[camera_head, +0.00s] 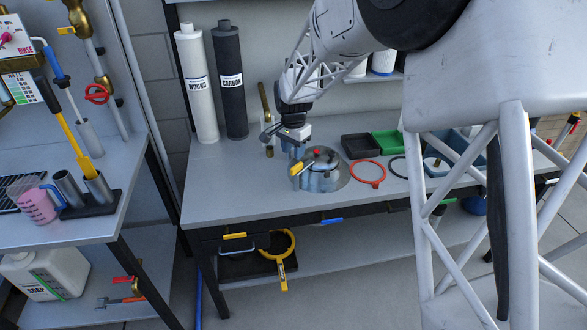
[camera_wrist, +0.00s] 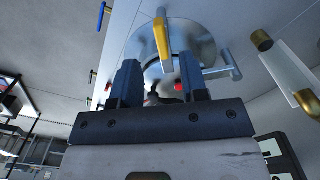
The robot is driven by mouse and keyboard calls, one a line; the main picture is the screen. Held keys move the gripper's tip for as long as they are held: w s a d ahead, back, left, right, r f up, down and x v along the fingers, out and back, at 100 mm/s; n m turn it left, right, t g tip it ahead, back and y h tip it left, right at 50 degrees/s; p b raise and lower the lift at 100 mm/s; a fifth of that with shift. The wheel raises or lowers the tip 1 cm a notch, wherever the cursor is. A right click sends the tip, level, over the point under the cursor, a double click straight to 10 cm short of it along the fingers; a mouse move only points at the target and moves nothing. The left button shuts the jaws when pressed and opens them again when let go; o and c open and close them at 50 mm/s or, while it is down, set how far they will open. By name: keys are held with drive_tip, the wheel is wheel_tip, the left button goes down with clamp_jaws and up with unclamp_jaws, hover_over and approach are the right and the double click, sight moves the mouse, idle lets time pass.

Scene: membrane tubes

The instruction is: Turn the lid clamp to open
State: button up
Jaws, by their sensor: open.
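A round metal housing (camera_head: 322,180) with a silver lid stands on the bench in the head view. A yellow lever (camera_head: 296,168) sticks out at its left, and a red knob (camera_head: 317,153) is near the top. In the wrist view the yellow lever (camera_wrist: 162,38) lies across the round silver lid (camera_wrist: 195,42), just beyond my fingertips. A silver side handle (camera_wrist: 225,72) is to its right. My gripper (camera_wrist: 160,70) is open, with nothing between its fingers, close to the housing. In the head view it hangs at the housing's upper left. My fingers and palm hide the housing's lower part in the wrist view.
A red ring (camera_head: 367,173), a black tray (camera_head: 361,146) and a green tray (camera_head: 388,142) lie right of the housing. A brass-ended tube (camera_head: 266,115) stands behind. White (camera_head: 197,85) and black (camera_head: 230,80) cartridges stand at the back left. The bench's front left is clear.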

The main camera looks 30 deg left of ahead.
sight(293, 168)
drive_tip(key=shift+f, duration=0.15)
drive_tip(key=shift+f, duration=3.8)
clamp_jaws()
